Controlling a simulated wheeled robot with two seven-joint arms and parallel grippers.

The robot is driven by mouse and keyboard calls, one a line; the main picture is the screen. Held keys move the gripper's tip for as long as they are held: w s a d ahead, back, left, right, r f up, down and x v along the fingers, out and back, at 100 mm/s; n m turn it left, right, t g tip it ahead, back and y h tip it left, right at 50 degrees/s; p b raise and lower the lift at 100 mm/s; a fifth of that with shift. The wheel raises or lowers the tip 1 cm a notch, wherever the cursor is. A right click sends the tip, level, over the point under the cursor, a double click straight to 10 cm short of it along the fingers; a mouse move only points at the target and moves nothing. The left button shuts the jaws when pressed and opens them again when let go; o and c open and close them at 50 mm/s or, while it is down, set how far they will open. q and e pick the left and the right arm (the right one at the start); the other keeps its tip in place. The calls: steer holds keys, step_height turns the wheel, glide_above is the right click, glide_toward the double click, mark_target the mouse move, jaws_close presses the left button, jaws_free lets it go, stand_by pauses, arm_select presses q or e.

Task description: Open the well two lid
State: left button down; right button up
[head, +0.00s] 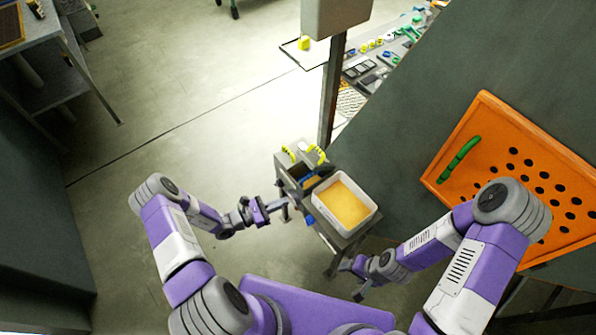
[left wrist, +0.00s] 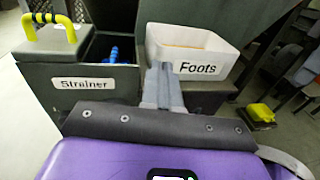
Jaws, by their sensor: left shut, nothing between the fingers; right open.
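A grey metal box (head: 291,178) labelled "Strainer" (left wrist: 83,83) stands in front of me. Two yellow handles show at its far side, a left one (head: 288,154) and a right one (head: 317,154). In the left wrist view a yellow handle (left wrist: 50,22) sits on a grey lid at the left, beside an open dark compartment with a blue item (left wrist: 113,54) inside. No label shows which lid is well two. My left gripper (head: 284,204) is shut and empty, close to the box's near side; its fingers also show (left wrist: 160,85). My right gripper (head: 353,279) is open and empty, low at the stand's right.
A white tray (head: 319,207) labelled "Foots", holding yellow material, stands right of the compartment. A post (head: 329,100) rises behind the box. An orange perforated panel (head: 495,145) is at the right.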

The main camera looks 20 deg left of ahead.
arm_select(q)
steer(key=w+a+n+t+y, duration=0.1)
steer(key=w+a+n+t, duration=0.1)
steer(key=a+t, duration=0.15)
steer(key=shift+y, duration=0.3)
steer(key=shift+w+d+r+b, duration=0.15)
steer(key=shift+w+d+r, duration=0.55)
steer(key=shift+w+d, duration=0.7)
steer(key=shift+w+d+r+b, duration=0.15)
steer(key=shift+w+d+r, duration=0.65)
steer(key=shift+w, duration=1.15)
steer(key=shift+w+d+r+b, duration=0.15)
steer(key=shift+w+d+r, duration=0.45)
steer(key=shift+w+d, duration=0.8)
steer(key=shift+w+a, duration=0.25)
steer(key=shift+a, duration=0.05)
